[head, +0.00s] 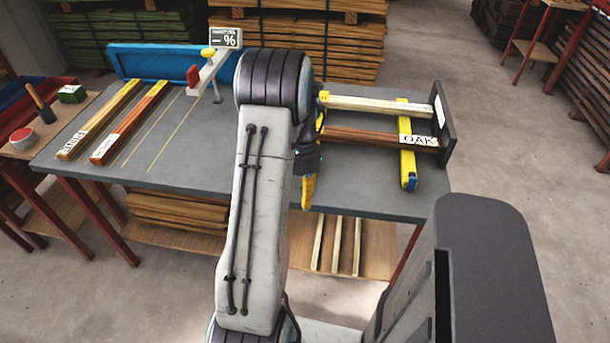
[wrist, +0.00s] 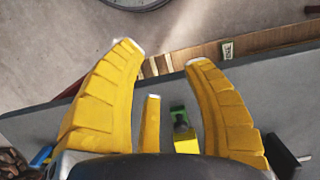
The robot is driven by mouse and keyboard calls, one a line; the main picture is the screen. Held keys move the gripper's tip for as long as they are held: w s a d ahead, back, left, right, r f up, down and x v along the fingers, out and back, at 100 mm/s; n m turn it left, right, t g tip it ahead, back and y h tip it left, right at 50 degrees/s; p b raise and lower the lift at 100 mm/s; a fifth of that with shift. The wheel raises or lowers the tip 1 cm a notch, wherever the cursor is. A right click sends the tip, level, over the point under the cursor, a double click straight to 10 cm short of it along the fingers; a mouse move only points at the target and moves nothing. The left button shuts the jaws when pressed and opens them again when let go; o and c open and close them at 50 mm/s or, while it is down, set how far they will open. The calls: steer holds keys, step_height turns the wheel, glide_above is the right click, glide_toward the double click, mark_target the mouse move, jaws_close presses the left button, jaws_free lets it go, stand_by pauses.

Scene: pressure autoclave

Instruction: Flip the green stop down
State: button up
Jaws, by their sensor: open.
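A small green part (wrist: 178,112), which looks like the green stop, shows between my fingers in the wrist view, on the grey table. A dark piece and a yellow block (wrist: 187,144) adjoin it. Whether it stands up or lies down I cannot tell. My arm hides that place in the head view. My gripper (wrist: 165,52) is open, its yellow fingers spread around the green part with nothing held. In the head view one yellow finger (head: 308,192) points down near the table's front edge.
On the grey table (head: 385,195), boards marked OAK (head: 418,140) lie right against a black end plate (head: 442,125). More boards (head: 130,122) lie left. A meter display (head: 226,38) and a red block (head: 193,76) stand at the back. A green box (head: 72,93) is on the side bench.

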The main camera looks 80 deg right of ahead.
steer(key=d+r, duration=0.1)
steer(key=d, duration=0.2)
steer(key=d+r+h, duration=0.1)
steer(key=d, duration=0.2)
steer(key=w+d+r+h, duration=0.1)
steer(key=d+r, duration=0.1)
steer(key=d, duration=0.1)
steer(key=shift+w+d, duration=0.1)
steer(key=shift+d, duration=0.2)
steer(key=shift+a+f, duration=0.25)
steer(key=shift+f, duration=3.25)
jaws_close()
